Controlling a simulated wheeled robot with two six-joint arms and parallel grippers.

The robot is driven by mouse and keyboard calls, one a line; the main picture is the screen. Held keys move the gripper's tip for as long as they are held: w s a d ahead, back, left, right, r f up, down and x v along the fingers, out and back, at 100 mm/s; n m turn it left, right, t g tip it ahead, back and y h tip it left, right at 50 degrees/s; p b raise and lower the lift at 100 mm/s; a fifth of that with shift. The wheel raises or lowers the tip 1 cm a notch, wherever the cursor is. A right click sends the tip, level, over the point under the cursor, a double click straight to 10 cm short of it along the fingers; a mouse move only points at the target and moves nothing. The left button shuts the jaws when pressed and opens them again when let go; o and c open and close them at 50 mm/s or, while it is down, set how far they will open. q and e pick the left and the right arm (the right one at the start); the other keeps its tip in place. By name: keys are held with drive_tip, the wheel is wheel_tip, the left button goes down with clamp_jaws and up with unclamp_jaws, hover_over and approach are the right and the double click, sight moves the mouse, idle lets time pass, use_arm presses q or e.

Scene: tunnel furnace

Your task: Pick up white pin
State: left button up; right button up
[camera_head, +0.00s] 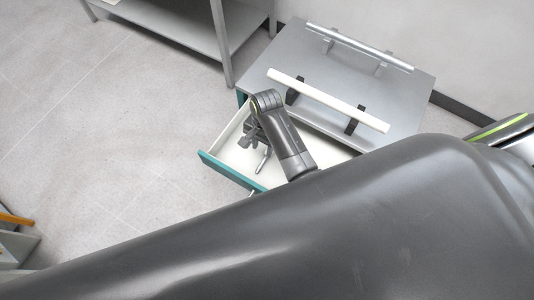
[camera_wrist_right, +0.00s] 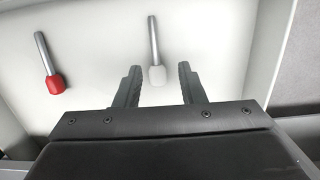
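The white pin (camera_wrist_right: 155,62) lies in the drawer, with a grey metal shank and a white head. In the right wrist view its white head sits between the fingertips of my right gripper (camera_wrist_right: 158,76), which is open. I see a gap on each side of the head, and cannot tell the height of the fingers above it. In the head view my right gripper (camera_head: 256,138) reaches down into the open drawer. My left gripper is not in view.
A red-headed pin (camera_wrist_right: 50,68) lies to the left in the same drawer. The drawer (camera_head: 226,168) has a teal front and pale walls close around the gripper. Above it is a grey cabinet top (camera_head: 322,78) with a white bar (camera_head: 330,100) and a metal bar (camera_head: 360,47) on supports.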

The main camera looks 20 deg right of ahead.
sight(264, 160)
drive_tip(key=shift+s+d+f, duration=0.1)
drive_tip(key=shift+s+f, duration=0.1)
drive_tip(key=shift+f, duration=1.55)
drive_tip(key=shift+s+d+f, duration=0.1)
drive_tip(key=shift+s+f, duration=0.1)
drive_tip(key=shift+f, duration=1.5)
drive_tip(key=shift+c, duration=0.2)
clamp_jaws()
